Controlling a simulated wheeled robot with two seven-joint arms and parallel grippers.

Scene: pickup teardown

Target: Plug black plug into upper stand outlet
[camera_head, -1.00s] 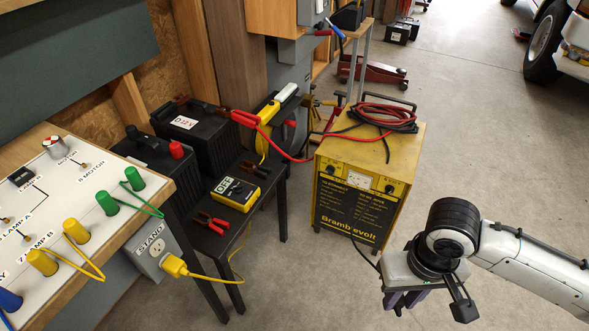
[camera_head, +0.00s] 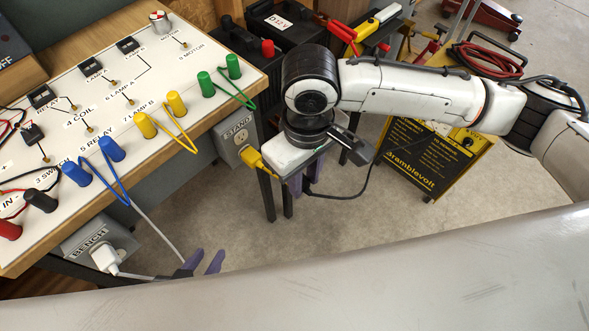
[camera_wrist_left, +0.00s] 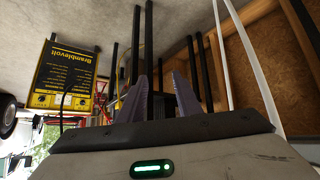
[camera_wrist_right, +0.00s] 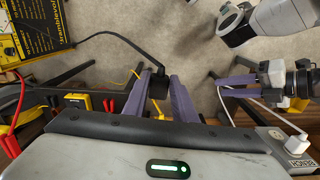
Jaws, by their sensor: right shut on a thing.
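The stand outlet box (camera_head: 226,148) is grey and hangs under the bench edge. Its upper outlet (camera_head: 242,138) shows bare, and a yellow plug (camera_head: 250,158) sits in the lower one. My right gripper (camera_head: 308,176) is just right of the box, below its wrist. The right wrist view shows it shut on the black plug (camera_wrist_right: 158,86), with a black cable (camera_wrist_right: 112,36) trailing away.
A white plug (camera_head: 105,258) sits in the bench outlet box (camera_head: 85,240), and its white cable runs near my left fingers. The circuit board (camera_head: 100,120) with coloured plugs lies above. The yellow welder (camera_head: 440,160) stands behind my right arm.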

